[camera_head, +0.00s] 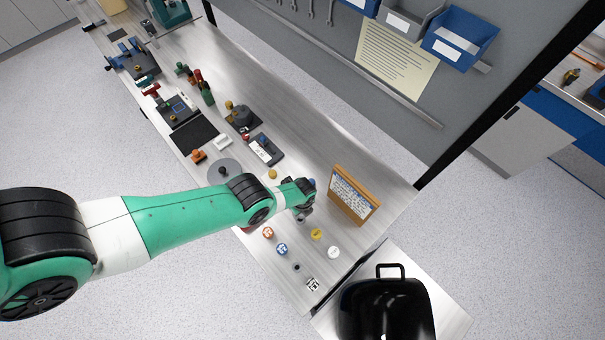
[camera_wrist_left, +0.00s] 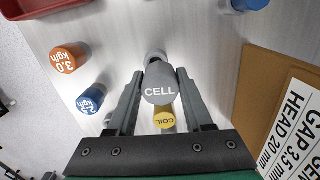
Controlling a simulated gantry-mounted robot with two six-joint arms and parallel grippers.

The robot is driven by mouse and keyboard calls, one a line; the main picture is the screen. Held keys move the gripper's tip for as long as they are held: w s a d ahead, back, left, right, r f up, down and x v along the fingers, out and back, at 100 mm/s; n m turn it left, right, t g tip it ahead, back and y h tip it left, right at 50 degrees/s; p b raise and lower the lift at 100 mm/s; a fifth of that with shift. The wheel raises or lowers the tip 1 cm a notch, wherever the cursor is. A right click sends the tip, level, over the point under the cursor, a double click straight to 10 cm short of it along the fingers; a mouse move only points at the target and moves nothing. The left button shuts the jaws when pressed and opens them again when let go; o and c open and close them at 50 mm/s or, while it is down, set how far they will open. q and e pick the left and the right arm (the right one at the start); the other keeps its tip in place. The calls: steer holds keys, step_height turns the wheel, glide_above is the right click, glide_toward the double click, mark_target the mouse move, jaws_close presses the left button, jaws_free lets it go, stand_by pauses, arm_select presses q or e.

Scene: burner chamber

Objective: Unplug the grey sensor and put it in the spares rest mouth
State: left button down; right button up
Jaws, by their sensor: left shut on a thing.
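The grey sensor (camera_wrist_left: 159,84) is a grey cylinder marked CELL, between the fingers of my left gripper (camera_wrist_left: 158,102) in the left wrist view. The gripper is shut on it. In the head view my left gripper (camera_head: 303,210) is over the front part of the bench, and the sensor is small there. A small grey ring with a dark centre (camera_head: 297,267) is in the bench nearer the front edge; I cannot tell whether it is the spares rest mouth. The sensor's lower end is hard to make out. My right gripper is not in view.
Close by stand an orange 3.0 kg/h part (camera_wrist_left: 68,57), a blue 2.5 kg/h part (camera_wrist_left: 93,98), a yellow COIL part (camera_wrist_left: 164,117) and a white-topped part (camera_head: 333,252). A wood-framed sign (camera_head: 353,194) stands to the right. A red tray (camera_wrist_left: 35,8) is at the wrist view's upper left.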

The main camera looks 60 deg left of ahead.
mark_target(300, 217)
arm_select(q)
steer(key=shift+s+d+n+h, duration=0.1)
steer(key=shift+s+n+h, duration=0.2)
steer(key=shift+s+n, duration=0.1)
stand_by(0.3)
steer(key=shift+w+r, duration=0.1)
steer(key=shift+f+b, duration=0.65)
steer(key=shift+f, duration=0.2)
steer(key=shift+f, duration=0.15)
steer(key=shift+f+b, duration=1.55)
steer(key=shift+b, duration=0.15)
steer(key=shift+c, duration=1.1)
jaws_free()
